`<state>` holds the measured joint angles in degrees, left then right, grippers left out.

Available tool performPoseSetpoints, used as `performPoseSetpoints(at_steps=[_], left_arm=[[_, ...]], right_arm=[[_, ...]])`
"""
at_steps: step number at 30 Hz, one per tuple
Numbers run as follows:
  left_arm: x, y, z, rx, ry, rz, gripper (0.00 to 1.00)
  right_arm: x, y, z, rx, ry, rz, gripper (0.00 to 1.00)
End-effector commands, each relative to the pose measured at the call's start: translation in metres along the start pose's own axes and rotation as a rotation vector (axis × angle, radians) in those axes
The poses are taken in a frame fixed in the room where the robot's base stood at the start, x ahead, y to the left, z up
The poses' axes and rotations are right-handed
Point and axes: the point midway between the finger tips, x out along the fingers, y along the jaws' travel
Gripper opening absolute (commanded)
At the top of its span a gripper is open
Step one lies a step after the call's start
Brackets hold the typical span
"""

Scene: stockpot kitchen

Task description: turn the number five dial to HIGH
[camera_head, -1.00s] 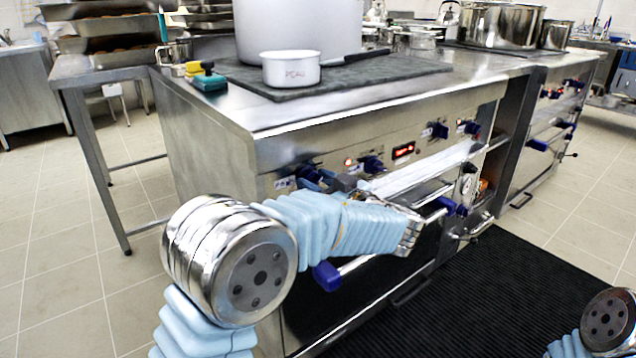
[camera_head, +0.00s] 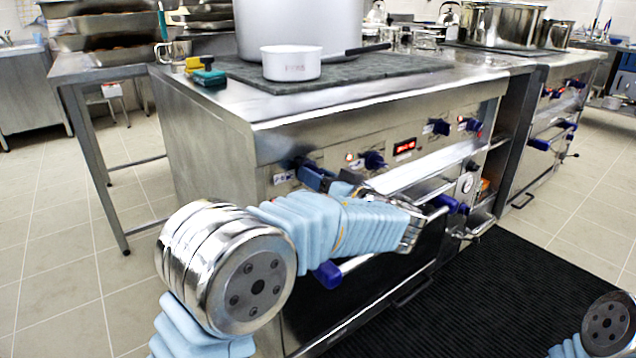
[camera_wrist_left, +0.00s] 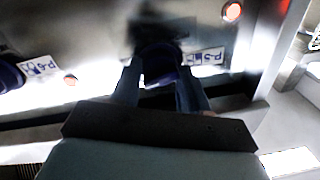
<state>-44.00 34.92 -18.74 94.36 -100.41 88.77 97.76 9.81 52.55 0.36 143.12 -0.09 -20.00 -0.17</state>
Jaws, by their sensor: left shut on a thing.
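The dial (camera_wrist_left: 160,60) is a dark blue knob on the stove's steel front panel, between my left gripper's two fingers in the left wrist view. In the left wrist view the gripper (camera_wrist_left: 160,88) has one finger on each side of the knob. My right gripper is out of view; only part of my right arm shows at lower right.
More blue dials, one in the middle (camera_head: 373,160) and one further right (camera_head: 438,127), sit along the same panel. A red-lit display (camera_head: 404,146) lies between them. Below are oven handles (camera_head: 328,274). A white saucepan (camera_head: 291,66) stands on top.

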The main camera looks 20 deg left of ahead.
Motion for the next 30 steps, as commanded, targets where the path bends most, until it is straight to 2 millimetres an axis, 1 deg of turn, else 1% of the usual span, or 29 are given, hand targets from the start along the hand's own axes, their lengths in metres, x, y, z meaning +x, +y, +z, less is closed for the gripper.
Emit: performPoseSetpoints(at_steps=[1, 5, 14, 23, 30], left_arm=[[-0.001, 0.001, 0.001, 0.039, 0.006, 0.002, 0.14], [-0.001, 0.002, 0.001, 0.163, 0.014, 0.003, 0.14], [-0.001, 0.002, 0.0, 0.45, 0.034, 0.004, 0.14], [-0.001, 0.002, 0.0, 0.736, 0.055, 0.004, 0.14], [-0.001, 0.001, 0.0, 0.964, 0.072, 0.005, 0.14]], right_arm=[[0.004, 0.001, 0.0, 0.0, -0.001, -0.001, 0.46], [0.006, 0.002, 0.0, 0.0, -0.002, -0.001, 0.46], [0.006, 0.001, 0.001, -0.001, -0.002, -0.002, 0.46], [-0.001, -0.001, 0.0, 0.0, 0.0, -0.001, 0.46], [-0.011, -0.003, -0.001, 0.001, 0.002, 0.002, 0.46]])
